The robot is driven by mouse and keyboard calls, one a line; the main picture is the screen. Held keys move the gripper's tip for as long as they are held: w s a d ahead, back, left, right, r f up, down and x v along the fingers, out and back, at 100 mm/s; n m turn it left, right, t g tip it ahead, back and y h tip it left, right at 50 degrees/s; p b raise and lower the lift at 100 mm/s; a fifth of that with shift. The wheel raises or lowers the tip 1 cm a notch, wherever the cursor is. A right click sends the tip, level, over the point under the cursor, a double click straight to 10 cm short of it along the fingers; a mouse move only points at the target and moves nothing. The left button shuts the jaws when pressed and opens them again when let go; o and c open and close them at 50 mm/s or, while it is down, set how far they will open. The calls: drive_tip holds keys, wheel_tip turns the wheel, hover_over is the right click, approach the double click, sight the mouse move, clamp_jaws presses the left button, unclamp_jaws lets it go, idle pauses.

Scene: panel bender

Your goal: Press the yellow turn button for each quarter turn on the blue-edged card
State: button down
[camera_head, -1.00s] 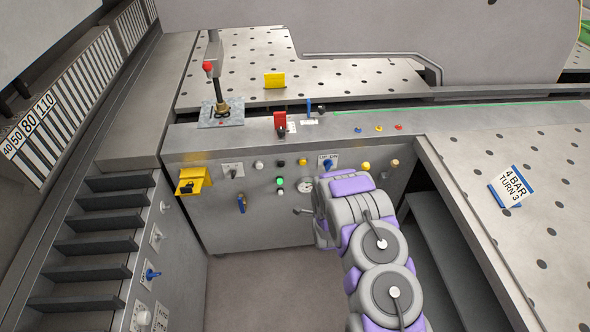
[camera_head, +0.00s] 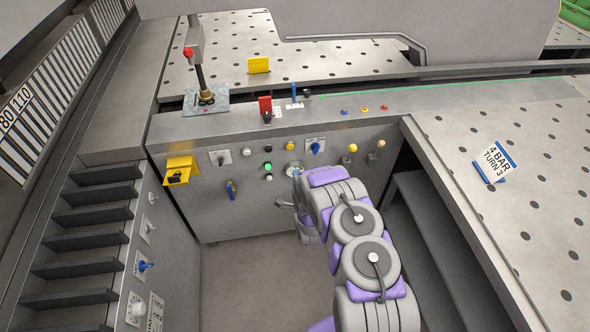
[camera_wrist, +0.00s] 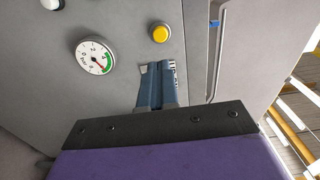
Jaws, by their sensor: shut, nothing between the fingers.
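The blue-edged card (camera_head: 497,160) stands in a blue holder on the perforated table at right and reads "4 BAR TURN 3". In the head view, a larger yellow button (camera_head: 352,148) and a smaller yellow button (camera_head: 290,146) sit on the grey panel. A yellow button (camera_wrist: 160,33) shows in the wrist view, just beyond my gripper (camera_wrist: 157,68). My gripper is shut and empty, its blue-grey fingertips apart from the button in the picture; the depth gap is unclear. My arm hides the fingertips in the head view.
A round bar gauge (camera_wrist: 95,57) is left of the fingers in the wrist view. Black shelf-like slots (camera_head: 85,238) lie at left. Floor is clear before the panel.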

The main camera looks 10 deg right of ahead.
sight(290, 148)
drive_tip(key=w+b, duration=0.2)
drive_tip(key=w, duration=1)
drive_tip(key=shift+w, duration=0.35)
